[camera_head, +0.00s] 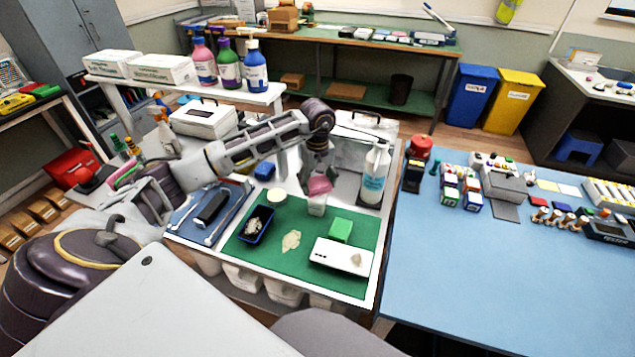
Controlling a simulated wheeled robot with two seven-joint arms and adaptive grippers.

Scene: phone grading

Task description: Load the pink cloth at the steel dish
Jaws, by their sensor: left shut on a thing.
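My left gripper (317,172) reaches in from the left and points down over the back of the green mat (275,258). It is shut on the pink cloth (320,187), which is bunched at its fingertips. A small pale grey-white container (316,206), possibly the steel dish, stands directly below the cloth. I cannot tell whether the cloth touches it, and the gripper and cloth hide its top. My right gripper is not in view.
On the mat are a white phone (335,254), a green block (341,229), a cream cloth (291,241) and a dark blue tray (244,234). A round pale lid (277,195) lies behind. A tall clear bottle (375,178) stands to the right of the gripper.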

